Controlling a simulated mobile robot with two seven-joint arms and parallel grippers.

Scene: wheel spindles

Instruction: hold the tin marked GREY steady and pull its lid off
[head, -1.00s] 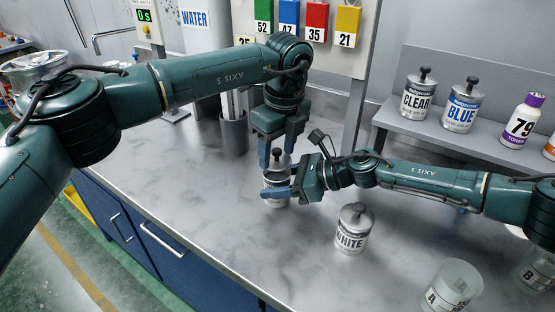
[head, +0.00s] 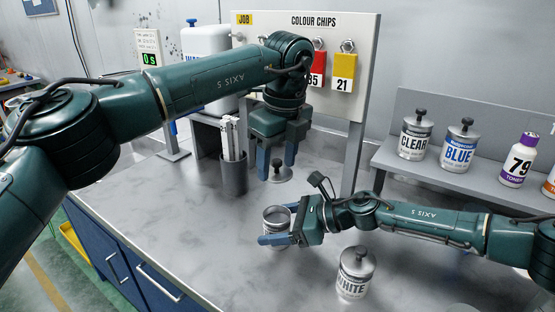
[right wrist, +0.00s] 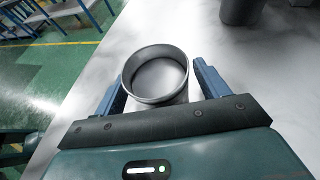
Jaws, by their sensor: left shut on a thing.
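A grey metal tin (head: 274,241) stands upright and uncovered on the counter, its round mouth and empty-looking inside showing in the right wrist view (right wrist: 156,99). I cannot read its label here.
A tin marked WHITE (head: 352,283), lid on, stands just right of the held tin. A dark cup with light strips (head: 233,178) is behind. CLEAR (head: 413,143) and BLUE (head: 458,150) tins stand on the right shelf (head: 440,180). The counter's front left (head: 185,220) is bare.

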